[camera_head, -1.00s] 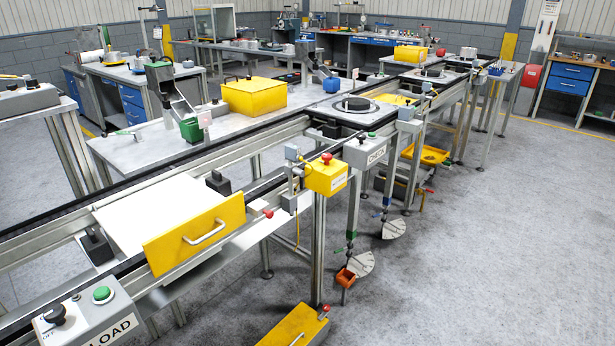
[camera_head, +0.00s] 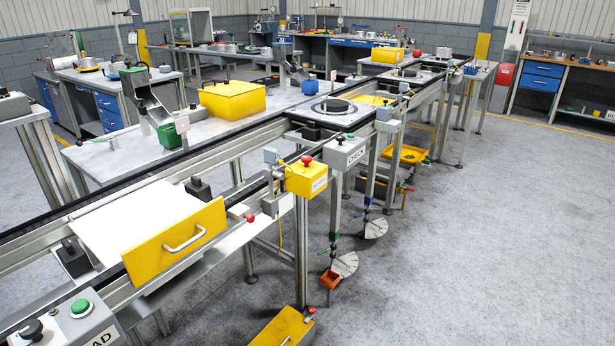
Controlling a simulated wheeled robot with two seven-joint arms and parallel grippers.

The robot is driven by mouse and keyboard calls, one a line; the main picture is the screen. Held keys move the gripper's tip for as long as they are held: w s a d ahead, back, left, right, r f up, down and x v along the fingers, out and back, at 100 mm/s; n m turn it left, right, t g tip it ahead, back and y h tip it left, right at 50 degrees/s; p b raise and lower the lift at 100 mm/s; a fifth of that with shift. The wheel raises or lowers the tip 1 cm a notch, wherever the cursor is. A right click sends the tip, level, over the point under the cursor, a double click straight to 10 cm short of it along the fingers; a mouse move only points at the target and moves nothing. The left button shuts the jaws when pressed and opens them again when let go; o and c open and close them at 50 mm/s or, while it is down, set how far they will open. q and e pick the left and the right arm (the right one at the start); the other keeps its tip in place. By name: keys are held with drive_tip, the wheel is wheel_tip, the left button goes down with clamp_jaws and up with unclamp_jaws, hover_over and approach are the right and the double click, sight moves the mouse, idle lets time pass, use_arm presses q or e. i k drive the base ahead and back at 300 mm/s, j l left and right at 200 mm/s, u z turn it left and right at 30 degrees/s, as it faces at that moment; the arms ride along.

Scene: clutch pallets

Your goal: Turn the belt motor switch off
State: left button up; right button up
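A grey control box (camera_head: 72,322) is at the lower left corner in the head view. It carries a black rotary switch knob (camera_head: 31,329) and a green push button (camera_head: 81,307). Its front label is cut off by the frame edge, and only the letters "AD" show clearly. The knob's markings are too small or cut off to read its setting. Neither of my grippers is in view.
The conveyor runs from lower left to upper right, with a white plate (camera_head: 135,222) and a yellow handled panel (camera_head: 176,242). A yellow box with a red button (camera_head: 306,178) and a grey CHECK box (camera_head: 345,151) hang along it. The right floor (camera_head: 480,240) is clear.

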sight(306, 160)
drive_tip(key=i+z, duration=0.35)
drive_tip(key=i+j+z, duration=0.1)
drive_tip(key=i+z, duration=0.25)
drive_tip(key=i+j+z, duration=0.15)
drive_tip(key=z, duration=0.2)
